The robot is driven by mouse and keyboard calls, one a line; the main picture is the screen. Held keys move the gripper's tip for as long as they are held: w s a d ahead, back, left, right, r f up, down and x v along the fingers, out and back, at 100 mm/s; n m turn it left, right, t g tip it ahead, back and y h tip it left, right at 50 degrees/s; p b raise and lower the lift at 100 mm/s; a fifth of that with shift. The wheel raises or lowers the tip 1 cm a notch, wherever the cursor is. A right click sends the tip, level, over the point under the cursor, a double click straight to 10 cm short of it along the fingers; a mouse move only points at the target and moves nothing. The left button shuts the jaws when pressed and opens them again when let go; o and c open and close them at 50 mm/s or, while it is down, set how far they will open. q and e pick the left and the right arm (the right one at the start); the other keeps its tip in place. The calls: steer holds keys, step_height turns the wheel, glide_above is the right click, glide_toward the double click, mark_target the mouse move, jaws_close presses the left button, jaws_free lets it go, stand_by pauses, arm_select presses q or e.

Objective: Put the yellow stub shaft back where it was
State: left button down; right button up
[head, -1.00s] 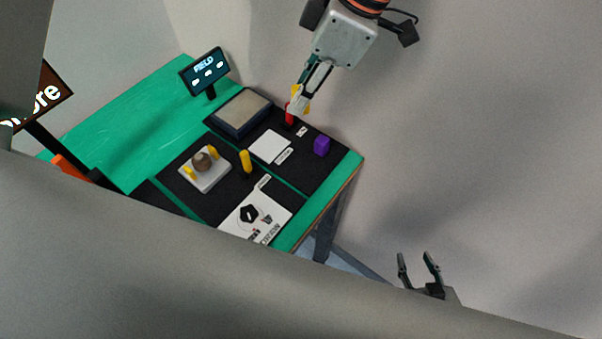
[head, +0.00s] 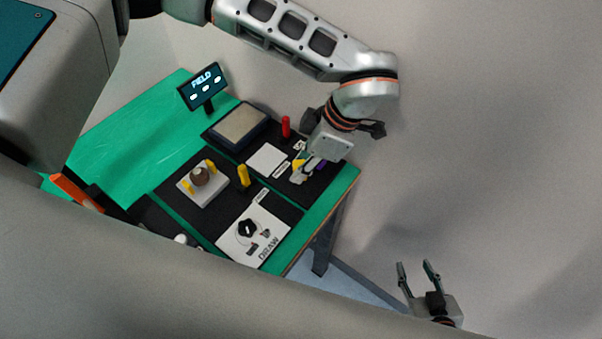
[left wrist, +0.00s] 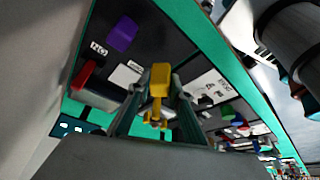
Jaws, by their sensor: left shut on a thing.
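My left gripper (head: 299,177) is shut on a yellow stub shaft (left wrist: 159,82), seen large between the fingers in the left wrist view. In the head view only a little yellow shows at the gripper. The gripper is over the right part of the black mat, close to the purple block (left wrist: 122,34), which it mostly hides in the head view. Another yellow shaft (head: 243,175) stands upright on the mat, left of the gripper. My right gripper (head: 418,278) is open and empty, away from the table at lower right.
A grey-topped tray (head: 268,112), a white square (head: 267,159) and a white plate (head: 203,190) with a brown ball and yellow pegs lie on the mats. A FIELD display (head: 203,86) stands at the back. Green table (head: 125,125) is bare at left.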

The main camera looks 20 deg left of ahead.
arm_select(q)
steer(key=shift+f, duration=1.85)
steer(key=shift+f, duration=0.1)
steer(key=c, duration=1.8)
jaws_free()
steer(key=shift+c, duration=0.2)
steer(key=shift+r, duration=0.25)
steer(key=b+v, duration=0.1)
steer(key=v, duration=1)
steer(key=shift+d+r, duration=0.2)
steer(key=shift+r, duration=0.15)
